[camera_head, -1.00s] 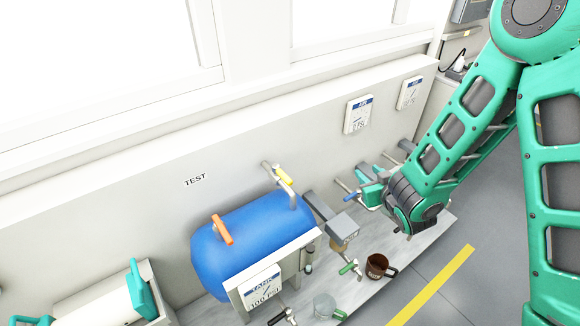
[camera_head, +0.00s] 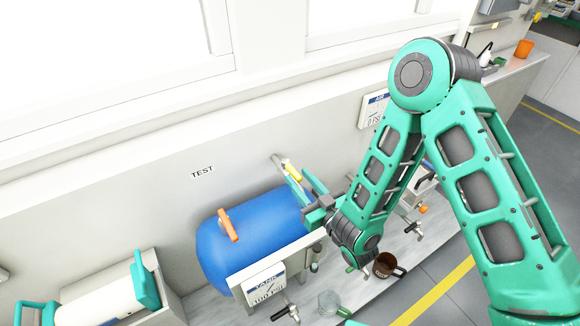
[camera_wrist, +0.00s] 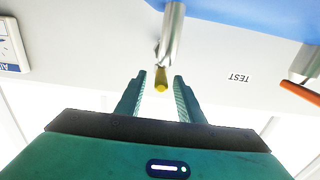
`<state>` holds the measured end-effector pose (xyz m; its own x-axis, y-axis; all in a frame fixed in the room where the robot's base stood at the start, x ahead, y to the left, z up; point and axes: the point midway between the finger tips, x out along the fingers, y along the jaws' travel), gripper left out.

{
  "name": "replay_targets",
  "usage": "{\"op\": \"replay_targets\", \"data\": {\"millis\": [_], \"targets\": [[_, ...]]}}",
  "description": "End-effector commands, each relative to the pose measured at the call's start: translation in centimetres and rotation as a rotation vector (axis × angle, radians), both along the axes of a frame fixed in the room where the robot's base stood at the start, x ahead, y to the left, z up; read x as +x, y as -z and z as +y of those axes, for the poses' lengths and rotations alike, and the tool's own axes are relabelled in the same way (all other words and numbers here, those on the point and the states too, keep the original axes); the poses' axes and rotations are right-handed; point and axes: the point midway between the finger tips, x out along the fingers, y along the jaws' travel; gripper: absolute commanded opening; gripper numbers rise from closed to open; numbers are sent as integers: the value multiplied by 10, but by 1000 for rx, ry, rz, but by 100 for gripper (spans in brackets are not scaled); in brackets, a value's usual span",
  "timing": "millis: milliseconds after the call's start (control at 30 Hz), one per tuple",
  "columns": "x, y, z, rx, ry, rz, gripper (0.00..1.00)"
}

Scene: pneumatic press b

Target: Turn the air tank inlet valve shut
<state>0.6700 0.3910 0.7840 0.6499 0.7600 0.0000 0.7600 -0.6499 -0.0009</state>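A small yellow valve handle (camera_head: 294,172) sits on the grey pipe (camera_head: 277,159) that runs between the wall and the right end of the blue air tank (camera_head: 250,235). No label on this valve is readable. In the wrist view the yellow handle (camera_wrist: 161,86) shows nearly end-on below the metal pipe (camera_wrist: 171,35). My gripper (camera_head: 297,176) is at the handle, coming from the right. Its two teal fingers in the wrist view (camera_wrist: 160,82) are apart, with the handle's end in the gap and space on both sides. They partly hide the handle in the head view.
An orange handle (camera_head: 228,225) stands on the tank's top. A TANK 100 PSI sign (camera_head: 265,283) is on its front. A brown mug (camera_head: 384,265) and a clear cup (camera_head: 328,303) stand on the bench near my arm. The wall (camera_head: 150,190) is close behind the pipe.

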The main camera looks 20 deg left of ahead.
Motion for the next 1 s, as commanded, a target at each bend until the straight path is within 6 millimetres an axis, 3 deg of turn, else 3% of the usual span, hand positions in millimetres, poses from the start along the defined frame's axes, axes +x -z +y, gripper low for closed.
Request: {"op": "replay_targets", "data": {"millis": [333, 800, 833, 967, 1000], "targets": [[35, -1, 41, -1, -2, -1, 35], [43, -1, 50, 0, 0, 0, 35], [43, -1, 50, 0, 0, 0, 32], [43, -1, 50, 0, 0, 0, 1], [43, -1, 50, -1, 0, -1, 0]]}}
